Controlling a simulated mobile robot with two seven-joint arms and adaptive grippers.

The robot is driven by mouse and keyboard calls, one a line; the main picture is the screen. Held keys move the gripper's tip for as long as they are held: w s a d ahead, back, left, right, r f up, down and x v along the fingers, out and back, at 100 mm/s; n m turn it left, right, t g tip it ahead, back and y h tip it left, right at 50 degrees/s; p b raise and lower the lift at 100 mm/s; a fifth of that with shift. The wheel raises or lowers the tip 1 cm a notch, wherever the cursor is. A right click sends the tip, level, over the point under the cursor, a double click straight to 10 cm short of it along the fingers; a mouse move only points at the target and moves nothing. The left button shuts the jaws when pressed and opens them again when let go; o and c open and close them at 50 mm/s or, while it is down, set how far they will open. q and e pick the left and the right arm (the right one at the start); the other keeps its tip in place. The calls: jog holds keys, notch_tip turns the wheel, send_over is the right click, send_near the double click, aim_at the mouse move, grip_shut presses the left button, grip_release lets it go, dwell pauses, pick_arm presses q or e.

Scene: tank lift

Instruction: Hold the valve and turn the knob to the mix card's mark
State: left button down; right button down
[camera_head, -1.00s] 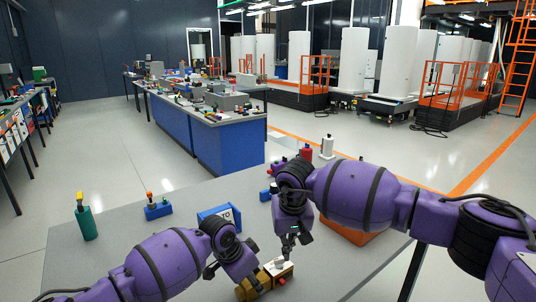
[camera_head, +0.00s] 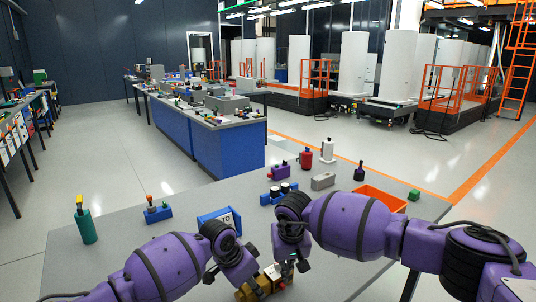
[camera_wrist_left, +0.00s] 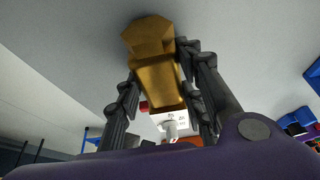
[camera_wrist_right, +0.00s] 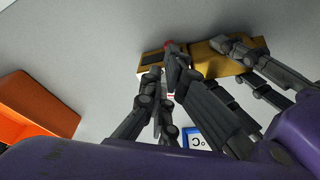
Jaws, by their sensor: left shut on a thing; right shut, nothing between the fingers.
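The brass valve (camera_head: 261,285) lies at the table's near edge. My left gripper (camera_head: 241,286) is shut on its brass body, one finger on each side in the left wrist view (camera_wrist_left: 158,85). The valve carries a white dial (camera_wrist_left: 172,118) with red markings and a pale grey knob (camera_wrist_left: 170,129). My right gripper (camera_head: 302,265) is shut and empty beside the valve's right end; in the right wrist view its fingers partly hide the valve (camera_wrist_right: 205,62). I cannot tell whether they touch the knob. The blue-framed card (camera_head: 221,217) stands behind the valve, its text unreadable.
A red bottle (camera_head: 306,158), a white bottle (camera_head: 327,150), a grey block (camera_head: 323,181) and a dark bottle (camera_head: 359,171) stand at the back. A green cylinder (camera_head: 88,226) and blue block (camera_head: 158,212) stand left.

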jog(key=shift+w+a, duration=0.3)
jog(key=shift+w, duration=0.2)
dwell(0.8)
jog(key=shift+s+a+f, duration=0.1)
jog(key=shift+s+a, duration=0.05)
jog(key=shift+a, duration=0.15)
dwell(0.3)
jog(key=shift+a, duration=0.35)
jog(key=shift+a, duration=0.2)
dwell(0.4)
jog(key=shift+s, duration=0.35)
jog(key=shift+a+r, duration=0.1)
jog(key=shift+r, duration=0.6)
jog(key=shift+w+v, duration=0.2)
jog(key=shift+v, duration=0.6)
jog(key=shift+w+v, duration=0.2)
jog(key=shift+v, duration=0.55)
jog(key=shift+w+v, duration=0.15)
jog(key=shift+v, duration=0.65)
